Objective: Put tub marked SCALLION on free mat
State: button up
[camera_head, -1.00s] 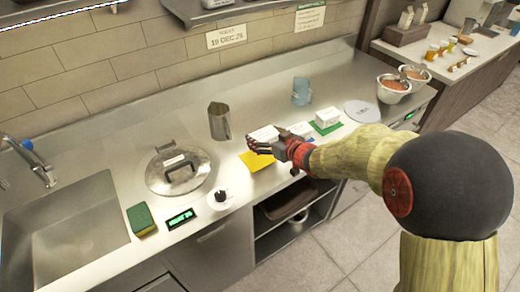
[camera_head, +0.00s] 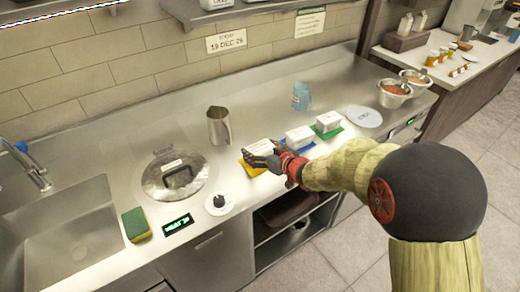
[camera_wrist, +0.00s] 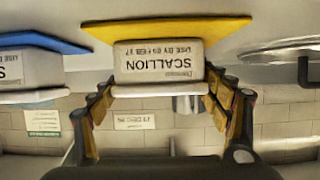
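The SCALLION tub (camera_wrist: 158,64) is a white box with a printed label, upside down in the wrist view. In that view it is at the yellow mat (camera_wrist: 165,28) and looks seated on it. In the head view the tub (camera_head: 262,147) shows over the yellow mat (camera_head: 249,168), partly hidden by my gripper (camera_head: 276,160). My gripper (camera_wrist: 160,90) has one finger at each side of the tub, close against it, and looks shut on it.
Another white tub (camera_head: 299,136) sits on a blue mat (camera_head: 304,147), and a third (camera_head: 328,121) on a green mat (camera_head: 326,134). A metal jug (camera_head: 219,126) stands behind left. A lidded well (camera_head: 175,175) and a knob (camera_head: 219,201) are to the left.

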jog(key=o, duration=0.4)
jog(key=shift+r, duration=0.25)
jog(key=p+v, duration=0.3)
jog(key=v, duration=0.7)
jog(key=shift+s+d+r+p, duration=0.1)
jog(key=shift+s+d+p, duration=0.1)
jog(key=shift+p, duration=0.15)
jog(key=shift+s+d+r, duration=0.2)
jog(key=shift+s+d, duration=0.15)
jog(key=shift+s, duration=0.25)
